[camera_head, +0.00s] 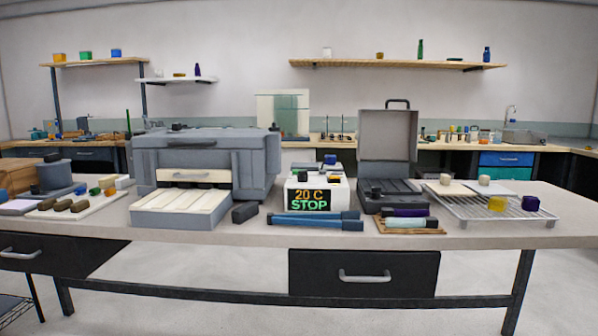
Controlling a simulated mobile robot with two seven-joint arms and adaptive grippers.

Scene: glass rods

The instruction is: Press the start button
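A white device (336,194) stands at the middle of the table. Its black display (309,200) reads "20 C" in orange and "STOP" in green. A small dark piece (303,177) and a blue piece (329,160) show at its top. I cannot tell which part, if any, is the start button. Neither of my grippers is in view, and nothing of mine touches the device.
A large grey machine (205,150) with a pale tray stands left of the device. An open grey case (388,135) stands to its right. Blue rods (305,222) lie in front. A wire rack (480,208) is at the right.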

